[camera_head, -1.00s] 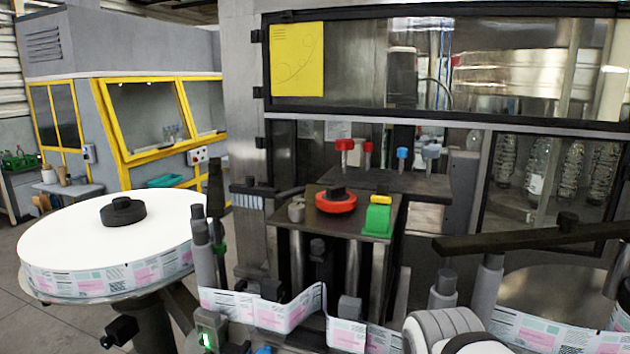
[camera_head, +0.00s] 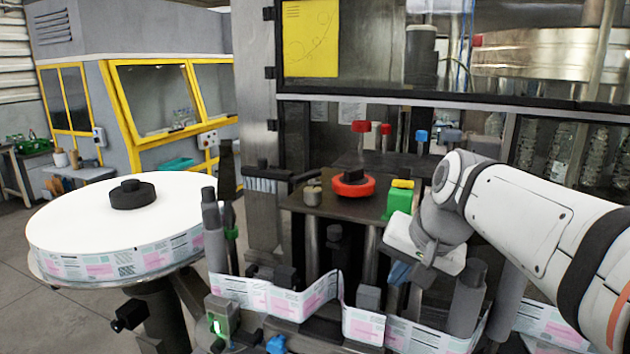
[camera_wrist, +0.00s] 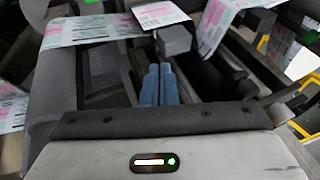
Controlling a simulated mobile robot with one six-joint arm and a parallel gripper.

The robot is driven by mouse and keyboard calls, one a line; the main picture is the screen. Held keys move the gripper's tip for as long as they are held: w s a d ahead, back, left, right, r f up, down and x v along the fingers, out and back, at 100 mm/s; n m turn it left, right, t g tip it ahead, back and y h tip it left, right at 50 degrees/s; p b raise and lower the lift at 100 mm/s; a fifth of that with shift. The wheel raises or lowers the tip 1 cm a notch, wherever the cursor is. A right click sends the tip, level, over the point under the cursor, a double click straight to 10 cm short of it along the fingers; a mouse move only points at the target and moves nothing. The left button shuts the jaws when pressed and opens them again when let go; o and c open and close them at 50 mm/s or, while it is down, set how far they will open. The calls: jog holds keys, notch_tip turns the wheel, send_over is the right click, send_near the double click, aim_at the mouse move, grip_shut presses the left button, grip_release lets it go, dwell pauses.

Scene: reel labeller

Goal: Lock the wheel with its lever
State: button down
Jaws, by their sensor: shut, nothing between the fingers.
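The red wheel (camera_head: 353,185) with a black hub lies on a dark plate in the middle of the head view. Just right of it stands a green block (camera_head: 397,204) with a yellow piece (camera_head: 403,184) on top, which looks like the lever. My gripper (camera_head: 400,274) is in front of and below the green block, apart from it, pointing down over the label strip. Its blue fingers are together and empty, as the wrist view also shows (camera_wrist: 158,84). The wheel and the yellow piece are not recognisable in the wrist view.
A label strip (camera_head: 300,299) winds between grey rollers (camera_head: 467,298) and posts below the plate. A large white label reel (camera_head: 75,215) stands at left. Red and blue knobs (camera_head: 421,136) stand behind the wheel. A glazed guard (camera_head: 372,75) hangs above.

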jog(key=w+a+r+m+t+y+b, duration=0.1)
jog(key=w+a+r+m+y, duration=0.3)
jog(key=w+r, duration=1.1)
jog(key=shift+a+m+b, duration=0.3)
jog(key=shift+a+b, duration=0.05)
jog(key=shift+a, duration=0.85)
